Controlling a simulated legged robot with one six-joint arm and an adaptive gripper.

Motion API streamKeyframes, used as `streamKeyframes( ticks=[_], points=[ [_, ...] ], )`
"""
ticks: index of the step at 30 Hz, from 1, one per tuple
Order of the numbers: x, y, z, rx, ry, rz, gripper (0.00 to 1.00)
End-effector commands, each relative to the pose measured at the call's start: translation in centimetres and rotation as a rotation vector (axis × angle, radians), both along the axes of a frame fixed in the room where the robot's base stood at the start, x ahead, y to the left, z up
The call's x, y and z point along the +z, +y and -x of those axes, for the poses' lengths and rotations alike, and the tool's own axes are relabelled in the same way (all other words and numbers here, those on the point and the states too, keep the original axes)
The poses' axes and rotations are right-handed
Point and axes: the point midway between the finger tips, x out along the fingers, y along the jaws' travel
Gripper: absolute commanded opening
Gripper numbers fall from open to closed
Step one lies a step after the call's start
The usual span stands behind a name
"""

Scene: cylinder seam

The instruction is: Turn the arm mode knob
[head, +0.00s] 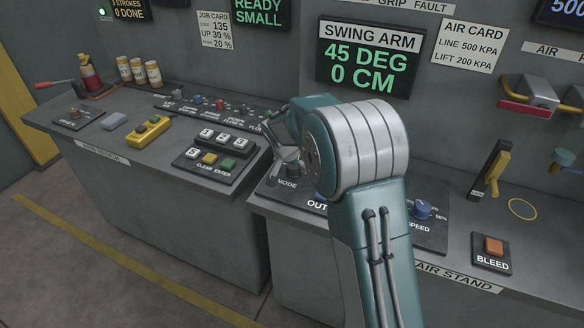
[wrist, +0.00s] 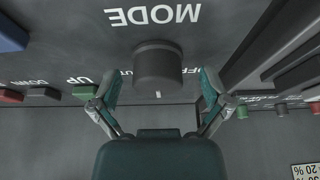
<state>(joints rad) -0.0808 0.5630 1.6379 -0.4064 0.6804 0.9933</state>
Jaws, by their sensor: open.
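The mode knob (wrist: 158,62) is a dark round knob with a small white mark on its side. It stands on a dark panel by the MODE lettering (wrist: 152,15), which appears upside down in the wrist view. My gripper (wrist: 160,82) is open, with one teal finger on each side of the knob and visible gaps between. Whether the fingers reach down around it is hard to tell. In the head view my gripper (head: 277,150) is over the MODE panel, and my arm hides much of that panel. Lettering beside the knob is partly covered by the fingers.
The SWING ARM display (head: 365,58) reads 45 DEG, 0 CM. A blue speed knob (head: 423,209), a yellow-handled lever (head: 492,172) and an orange BLEED button (head: 493,245) are to the right. A keypad (head: 212,152) is to the left.

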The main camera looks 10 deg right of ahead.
Motion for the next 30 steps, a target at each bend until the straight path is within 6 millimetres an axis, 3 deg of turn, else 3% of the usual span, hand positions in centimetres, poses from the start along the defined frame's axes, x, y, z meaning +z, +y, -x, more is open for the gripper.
streamKeyframes(
  ticks=[8, 21, 30],
  points=[
    [1.7, 0.4, 0.4, 0.0, -0.005, 0.0, 0.98],
    [9.6, 2.6, 3.0, 0.001, -0.002, 0.001, 0.98],
    [11.0, 2.9, 3.6, 0.001, 0.001, 0.001, 0.98]
  ],
)
